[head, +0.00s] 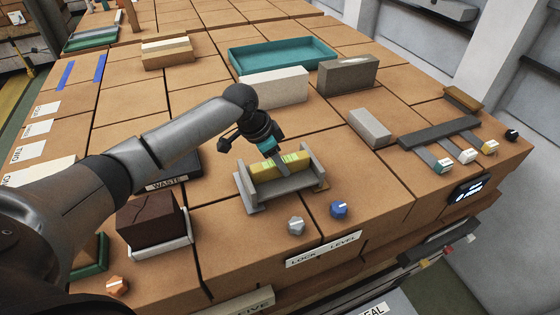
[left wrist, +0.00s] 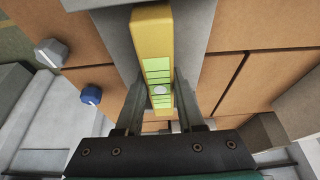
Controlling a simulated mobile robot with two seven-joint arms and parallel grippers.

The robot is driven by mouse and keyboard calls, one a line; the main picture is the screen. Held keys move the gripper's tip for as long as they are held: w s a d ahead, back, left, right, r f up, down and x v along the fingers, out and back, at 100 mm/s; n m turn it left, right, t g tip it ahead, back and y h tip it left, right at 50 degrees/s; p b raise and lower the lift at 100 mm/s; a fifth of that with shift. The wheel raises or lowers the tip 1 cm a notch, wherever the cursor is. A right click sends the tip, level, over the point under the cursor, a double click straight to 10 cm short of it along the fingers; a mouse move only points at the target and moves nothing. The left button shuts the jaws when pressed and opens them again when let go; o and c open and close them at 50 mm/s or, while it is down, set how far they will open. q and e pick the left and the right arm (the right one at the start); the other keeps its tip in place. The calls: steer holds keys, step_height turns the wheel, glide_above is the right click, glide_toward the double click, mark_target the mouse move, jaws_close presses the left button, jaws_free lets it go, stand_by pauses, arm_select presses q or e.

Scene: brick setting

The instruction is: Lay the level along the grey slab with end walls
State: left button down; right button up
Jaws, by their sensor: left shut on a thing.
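The level (head: 264,167) is a yellow bar with bright green windows. In the head view it lies between the end walls of the grey slab (head: 277,189), roughly lengthwise along it. My left gripper (head: 281,160) comes down from above and is shut on the level near its middle. In the left wrist view the level (left wrist: 152,35) runs between my two fingers, with the grey slab (left wrist: 115,32) beneath it. I cannot tell whether its underside touches the slab. My right gripper is not in view.
A grey knob (head: 296,226) and a blue knob (head: 339,210) stand in front of the slab, by a "LOCK LEVEL" label (head: 323,249). A dark brick (head: 150,222) sits at left. Light and grey blocks and a teal tray (head: 283,53) stand behind.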

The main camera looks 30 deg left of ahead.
arm_select(q)
steer(key=c, duration=0.5)
jaws_free()
steer(key=v, duration=1.2)
steer(key=shift+a+r, duration=0.1)
